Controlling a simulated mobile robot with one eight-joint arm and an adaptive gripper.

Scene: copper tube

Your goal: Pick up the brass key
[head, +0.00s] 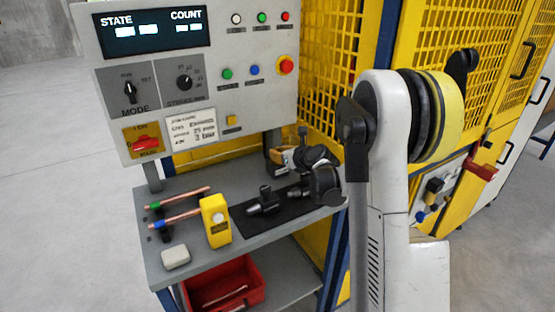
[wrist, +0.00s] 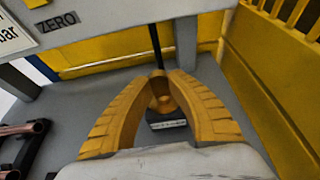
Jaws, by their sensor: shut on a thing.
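A small brass-coloured piece, which I take for the brass key (wrist: 163,101), shows between my fingertips in the wrist view. Its full shape is hidden by the fingers. My gripper (wrist: 161,80) has yellow ribbed fingers whose tips are closed on it, just above a small dark block with a pale label (wrist: 167,124). In the head view my gripper (head: 284,158) is at the back right of the grey bench, in front of a dark post. The key cannot be told apart from the yellow fingers there.
The bench (head: 180,186) holds copper tubes (head: 178,219) on black holders, a yellow device (head: 215,221), a pale block (head: 175,257) and a black mat (head: 246,222) with dark tools. A control panel (head: 205,80) stands above; yellow mesh fencing (head: 325,70) is behind. A red bin (head: 227,284) is below.

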